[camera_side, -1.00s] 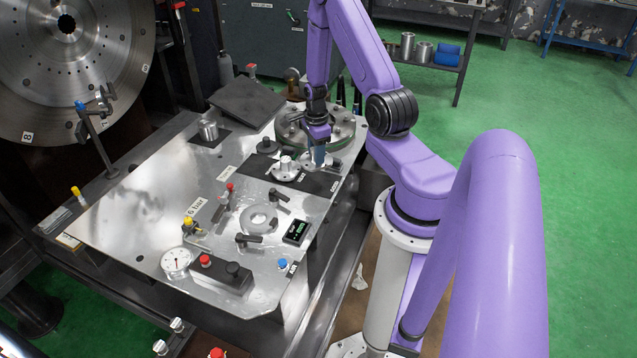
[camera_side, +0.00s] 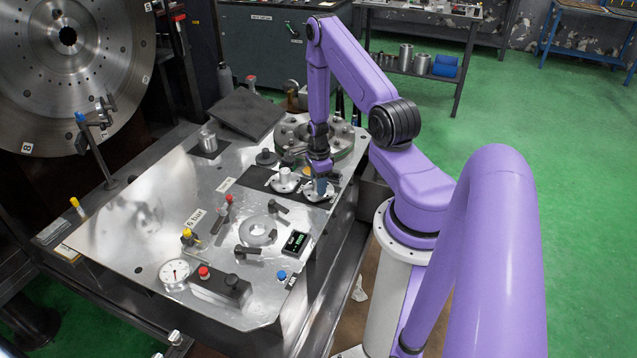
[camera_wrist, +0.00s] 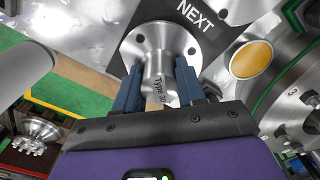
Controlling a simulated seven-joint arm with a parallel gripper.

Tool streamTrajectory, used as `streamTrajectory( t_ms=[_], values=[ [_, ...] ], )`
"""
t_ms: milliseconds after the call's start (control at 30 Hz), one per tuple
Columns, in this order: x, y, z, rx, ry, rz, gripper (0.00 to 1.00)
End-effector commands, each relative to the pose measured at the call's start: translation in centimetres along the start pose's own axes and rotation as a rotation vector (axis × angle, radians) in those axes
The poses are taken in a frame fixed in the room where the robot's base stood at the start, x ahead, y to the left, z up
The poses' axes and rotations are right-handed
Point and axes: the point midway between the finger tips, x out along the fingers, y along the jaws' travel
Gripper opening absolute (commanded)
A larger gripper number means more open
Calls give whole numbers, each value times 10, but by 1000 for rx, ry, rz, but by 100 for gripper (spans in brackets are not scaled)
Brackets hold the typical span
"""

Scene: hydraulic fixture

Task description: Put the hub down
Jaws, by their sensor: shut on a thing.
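The hub (camera_wrist: 152,38) is a silver metal flange with bolt holes and a raised cylinder marked with "Type" lettering. My gripper (camera_wrist: 160,78) is shut on its cylinder, with a blue finger on each side. In the side view my gripper (camera_side: 321,186) points down with the hub (camera_side: 314,195) at the right end of the black mat (camera_side: 258,178). The flange is upright, at or just above the mat; I cannot tell whether it touches. A second, similar hub (camera_side: 284,181) stands on the mat to the left.
A large round bolted flange (camera_side: 292,132) stands behind my gripper. A black knob-like part (camera_side: 266,157) is behind the mat. A pressure gauge (camera_side: 174,272), a digital display (camera_side: 295,243) and clamp handles crowd the plate's front. An orange disc (camera_wrist: 251,59) lies close to the held hub.

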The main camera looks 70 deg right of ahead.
Motion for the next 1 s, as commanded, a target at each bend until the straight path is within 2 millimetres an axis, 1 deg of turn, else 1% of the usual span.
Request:
streamTrajectory(
  t_ms=[367,400,433,467,800,867,1000],
  values=[
    [3,-1,0,-1,0,-1,0],
    [3,-1,0,-1,0,-1,52],
    [3,-1,0,-1,0,-1,62],
    [3,0,0,-1,0,-1,65],
    [0,0,0,0,0,-1,65],
    [-3,0,0,0,0,-1,65],
    [-18,-2,1,-1,-1,-3,65]
  ],
)
